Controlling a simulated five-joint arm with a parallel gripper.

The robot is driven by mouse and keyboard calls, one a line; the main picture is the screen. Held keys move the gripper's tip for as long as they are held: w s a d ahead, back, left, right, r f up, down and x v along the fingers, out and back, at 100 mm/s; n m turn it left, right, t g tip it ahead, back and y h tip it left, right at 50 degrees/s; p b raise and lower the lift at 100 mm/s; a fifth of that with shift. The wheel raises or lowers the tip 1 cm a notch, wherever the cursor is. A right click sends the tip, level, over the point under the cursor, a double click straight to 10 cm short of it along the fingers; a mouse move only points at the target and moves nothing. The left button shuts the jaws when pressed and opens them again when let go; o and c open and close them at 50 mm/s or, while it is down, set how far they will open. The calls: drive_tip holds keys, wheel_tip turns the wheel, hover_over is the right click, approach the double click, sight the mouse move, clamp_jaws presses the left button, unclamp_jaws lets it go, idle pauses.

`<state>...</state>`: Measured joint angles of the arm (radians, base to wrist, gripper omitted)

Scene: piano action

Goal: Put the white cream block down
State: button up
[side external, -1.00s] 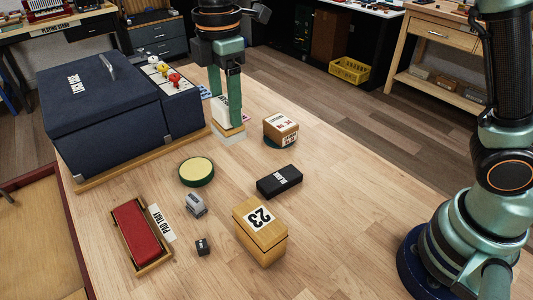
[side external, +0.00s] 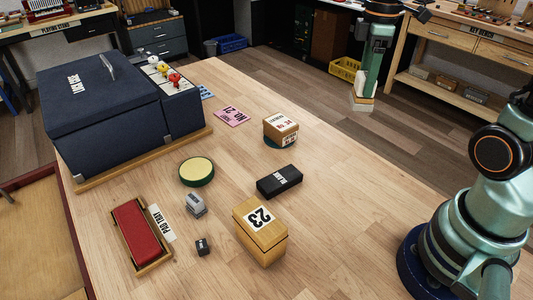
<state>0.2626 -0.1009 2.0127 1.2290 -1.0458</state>
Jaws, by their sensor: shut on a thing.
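My gripper (side external: 366,92) is at the upper right of the side view, out past the table's far right edge. It is shut on the white cream block (side external: 362,104), which hangs at its fingertips with a tan upper part and a pale lower part. In the picture the block appears against the floor, apart from the table.
The wooden table (side external: 330,215) holds a wooden 23 box (side external: 260,238), a black block (side external: 279,181), a brown block (side external: 281,130), a round yellow pad (side external: 197,171), a red pad tray (side external: 137,232) and a dark blue case (side external: 105,110). A pink card (side external: 231,116) lies flat. The table's right part is clear.

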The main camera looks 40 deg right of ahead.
wheel_tip(320, 180, down, 19)
drive_tip(key=shift+r, duration=0.1)
idle(0.4)
drive_tip(key=o, duration=1.4)
drive_tip(key=shift+f, duration=0.2)
drive_tip(key=shift+r, duration=0.15)
